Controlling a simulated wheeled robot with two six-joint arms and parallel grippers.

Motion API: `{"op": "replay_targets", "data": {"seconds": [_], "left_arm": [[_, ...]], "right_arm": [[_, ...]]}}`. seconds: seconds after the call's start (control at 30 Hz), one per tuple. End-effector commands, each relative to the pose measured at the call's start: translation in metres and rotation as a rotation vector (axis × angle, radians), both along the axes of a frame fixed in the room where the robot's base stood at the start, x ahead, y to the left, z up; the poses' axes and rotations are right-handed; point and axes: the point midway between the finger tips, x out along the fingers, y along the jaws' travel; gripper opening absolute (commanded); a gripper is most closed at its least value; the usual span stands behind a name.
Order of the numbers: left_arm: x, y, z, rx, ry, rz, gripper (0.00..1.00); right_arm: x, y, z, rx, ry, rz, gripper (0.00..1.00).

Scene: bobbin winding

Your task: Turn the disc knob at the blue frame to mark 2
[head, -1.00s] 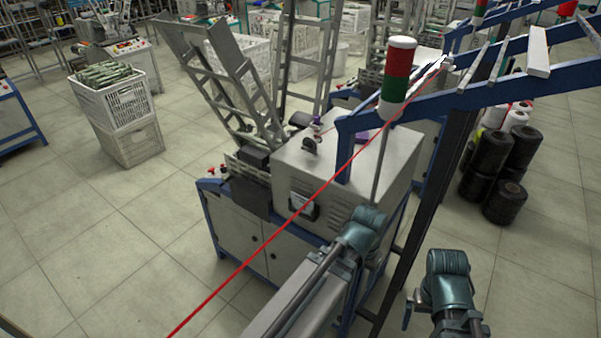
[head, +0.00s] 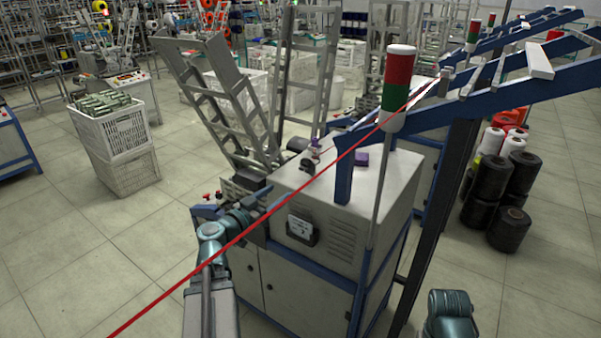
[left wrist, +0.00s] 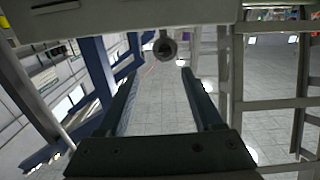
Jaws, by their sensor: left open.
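A small dark disc (head: 306,165) stands on top of the grey machine cabinet, near the blue frame (head: 343,176) that rises to the overhead blue beam. I cannot read any marks on it. My left gripper (head: 264,203) is at the cabinet's left front corner, to the left of and below the disc, apart from it. In the left wrist view the left gripper (left wrist: 159,72) is open with nothing between its fingers. My right gripper is out of view.
A red thread (head: 160,297) runs diagonally in front of the cabinet (head: 330,230). A red, white and green signal lamp (head: 398,90) stands on a pole at right. Metal ladder-like racks (head: 235,110) rise behind. Black spools (head: 491,177) and white crates (head: 112,135) stand on the floor.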

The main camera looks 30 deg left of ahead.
Motion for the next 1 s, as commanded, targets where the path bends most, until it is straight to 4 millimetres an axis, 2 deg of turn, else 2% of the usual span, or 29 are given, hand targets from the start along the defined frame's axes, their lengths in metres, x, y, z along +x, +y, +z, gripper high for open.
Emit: {"op": "replay_targets", "data": {"seconds": [0.17, 0.33, 0.8, 1.0], "left_arm": [[-0.003, 0.009, 0.005, 0.010, -0.024, 0.024, 0.68], [0.008, 0.009, 0.005, 0.009, -0.023, 0.021, 0.68], [0.099, 0.001, 0.005, 0.008, -0.022, 0.018, 0.68], [0.124, -0.001, 0.004, 0.008, -0.021, 0.019, 0.68]], "right_arm": [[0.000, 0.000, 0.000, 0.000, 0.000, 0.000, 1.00], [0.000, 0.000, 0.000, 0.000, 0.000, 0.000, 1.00], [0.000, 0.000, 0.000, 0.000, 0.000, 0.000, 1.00], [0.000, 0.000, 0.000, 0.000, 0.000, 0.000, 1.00]]}}
